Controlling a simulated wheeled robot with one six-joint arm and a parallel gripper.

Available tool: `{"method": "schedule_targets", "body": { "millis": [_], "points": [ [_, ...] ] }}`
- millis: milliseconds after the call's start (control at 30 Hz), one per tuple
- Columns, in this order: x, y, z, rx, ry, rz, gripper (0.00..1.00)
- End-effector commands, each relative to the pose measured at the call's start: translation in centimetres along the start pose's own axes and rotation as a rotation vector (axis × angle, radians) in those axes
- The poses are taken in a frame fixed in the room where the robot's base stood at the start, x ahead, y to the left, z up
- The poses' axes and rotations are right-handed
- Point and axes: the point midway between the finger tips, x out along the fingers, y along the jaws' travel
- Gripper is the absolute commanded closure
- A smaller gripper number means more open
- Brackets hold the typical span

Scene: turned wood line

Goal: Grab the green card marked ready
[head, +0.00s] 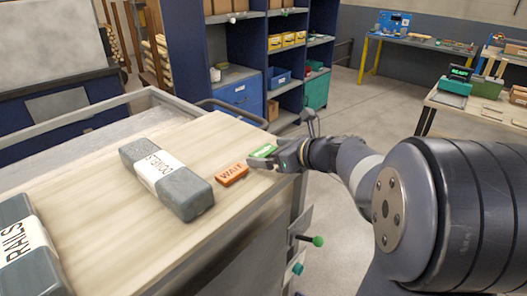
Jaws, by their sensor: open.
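The green card (263,150) lies near the right end of the wooden worktop, with its lettering too small to read surely. My gripper (274,158) is right at the card, reaching in from the right, and is open. It hides the card's right part, and I cannot tell whether the fingers touch it. An orange card marked WAIT (232,174) lies just left of and nearer than the green card.
A grey block with a DOWELS label (166,178) and one with a RAILS label (24,250) lie on the worktop (110,225). A dark blue shelf unit (240,60) stands behind.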

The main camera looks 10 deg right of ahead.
Motion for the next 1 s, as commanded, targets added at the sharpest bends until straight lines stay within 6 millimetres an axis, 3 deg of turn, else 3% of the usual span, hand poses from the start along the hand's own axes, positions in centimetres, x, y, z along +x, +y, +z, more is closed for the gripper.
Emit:
{"method": "schedule_targets", "body": {
  "millis": [300, 867, 1000],
  "points": [
    [0.63, -0.02, -0.03, 0.0, 0.001, -0.001, 0.07],
    [0.6, -0.01, -0.02, -0.001, 0.0, -0.001, 0.53],
    [0.6, -0.01, -0.01, -0.001, 0.0, -0.001, 0.54]
  ]
}}
